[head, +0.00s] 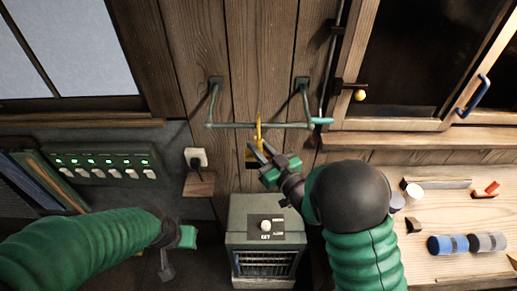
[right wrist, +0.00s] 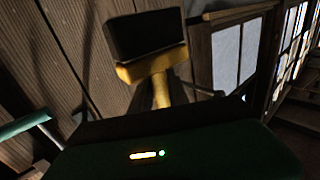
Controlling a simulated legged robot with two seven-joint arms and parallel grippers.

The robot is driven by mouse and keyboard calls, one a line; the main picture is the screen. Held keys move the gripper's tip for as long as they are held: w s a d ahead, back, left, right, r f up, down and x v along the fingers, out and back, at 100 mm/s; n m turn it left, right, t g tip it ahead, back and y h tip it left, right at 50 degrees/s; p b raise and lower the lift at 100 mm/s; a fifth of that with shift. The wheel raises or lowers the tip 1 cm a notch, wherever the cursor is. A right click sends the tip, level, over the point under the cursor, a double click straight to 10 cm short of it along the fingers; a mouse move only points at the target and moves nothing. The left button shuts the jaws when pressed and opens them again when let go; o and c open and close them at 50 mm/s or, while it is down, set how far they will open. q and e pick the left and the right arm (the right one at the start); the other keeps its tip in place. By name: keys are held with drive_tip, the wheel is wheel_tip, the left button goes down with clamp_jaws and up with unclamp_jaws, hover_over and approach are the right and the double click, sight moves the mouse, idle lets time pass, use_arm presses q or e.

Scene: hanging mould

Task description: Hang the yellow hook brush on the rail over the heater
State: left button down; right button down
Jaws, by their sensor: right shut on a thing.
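The yellow hook brush (head: 259,131) is upright in front of the wall, in my right gripper (head: 262,154). Its yellow upper end crosses the rail (head: 232,126) near the middle; I cannot tell whether the hook is over the bar or just in front of it. In the right wrist view the brush shows a yellow block (right wrist: 150,66) with a dark bristle head (right wrist: 145,36). The heater (head: 264,216) stands below the rail. My left gripper (head: 168,262) is low at the left, away from the brush, and its jaws are unclear.
A socket with a plug (head: 196,158) and a small wooden shelf (head: 199,184) are left of the rail. A green switch panel (head: 105,164) is farther left. A workbench (head: 450,213) with several small items stands at right. A window with a blue handle (head: 474,94) is above it.

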use_arm(q)
drive_tip(key=shift+f+b, duration=0.3)
drive_tip(key=shift+f, duration=0.35)
use_arm(e)
drive_tip(key=shift+f, duration=0.55)
drive_tip(key=c, duration=1.2)
unclamp_jaws()
drive_tip(key=shift+s+d, duration=0.1)
